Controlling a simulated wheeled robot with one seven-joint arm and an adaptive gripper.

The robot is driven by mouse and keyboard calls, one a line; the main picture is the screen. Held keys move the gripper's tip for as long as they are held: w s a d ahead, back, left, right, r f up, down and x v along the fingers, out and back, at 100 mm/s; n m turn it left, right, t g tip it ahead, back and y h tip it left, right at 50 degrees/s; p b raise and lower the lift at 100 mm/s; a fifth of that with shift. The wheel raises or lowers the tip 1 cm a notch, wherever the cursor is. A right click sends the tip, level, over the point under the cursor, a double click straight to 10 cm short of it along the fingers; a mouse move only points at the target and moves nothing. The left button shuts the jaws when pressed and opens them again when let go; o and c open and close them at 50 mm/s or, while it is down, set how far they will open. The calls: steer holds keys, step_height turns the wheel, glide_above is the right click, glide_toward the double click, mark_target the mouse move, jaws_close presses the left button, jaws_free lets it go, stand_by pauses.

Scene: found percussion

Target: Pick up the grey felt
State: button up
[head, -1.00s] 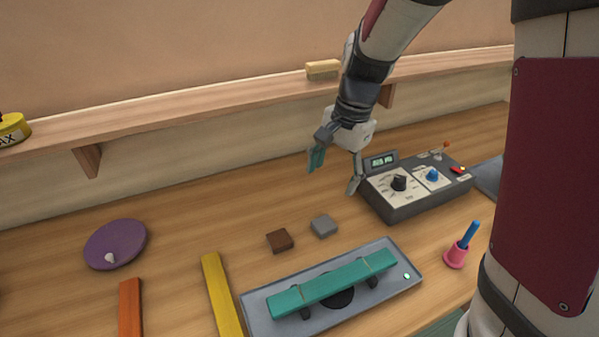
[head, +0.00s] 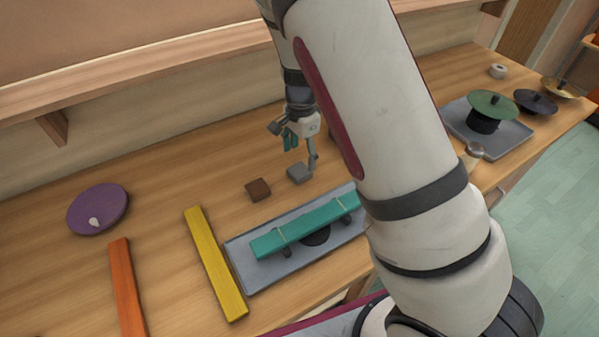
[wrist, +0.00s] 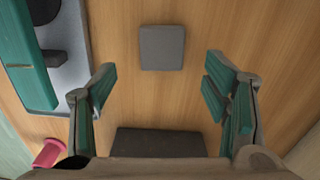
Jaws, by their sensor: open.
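The grey felt (head: 299,174) is a small square block lying flat on the wooden table, just right of a brown block. In the wrist view the grey felt (wrist: 162,47) lies ahead of the fingers, near the middle between their lines. My gripper (head: 301,148) is above and just behind it in the head view, pointing down. My gripper also shows in the wrist view (wrist: 160,92), with its teal-padded fingers wide apart and nothing between them.
A brown block (head: 258,189) sits close by on the left. A grey tray (head: 243,262) with a teal bar (head: 305,224) lies in front. Yellow (head: 215,263) and orange (head: 127,288) bars and a purple disc (head: 98,209) are left. A dark box (wrist: 158,142) shows in the wrist view.

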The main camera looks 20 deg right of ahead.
mark_target(300, 170)
steer(key=shift+a+f+p, duration=0.15)
steer(key=shift+f+p, duration=0.35)
steer(key=shift+f, duration=2.45)
steer(key=c, duration=0.9)
